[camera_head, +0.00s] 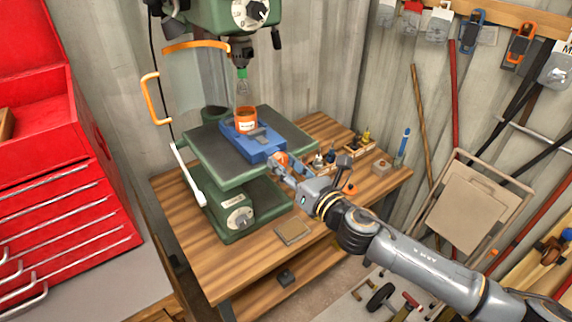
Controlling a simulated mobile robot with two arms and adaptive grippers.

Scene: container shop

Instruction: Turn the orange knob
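The orange knob (281,158) is at the right front end of a blue vise (258,147) on the green drill press table. My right gripper (282,165) reaches in from the lower right, with its fingertips at the knob. The fingers partly cover the knob. I cannot tell whether they touch it or are closed on it. An orange cup-shaped part (246,121) with a white label sits upright on the vise, below the drill chuck (242,75). My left gripper is not in view.
The green drill press (238,216) stands on a wooden workbench (203,262). Small tools and a wooden block (382,168) lie on the bench's right side, close to my arm. A red tool chest (65,215) is at left. A flat square piece (292,232) lies near the bench's front.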

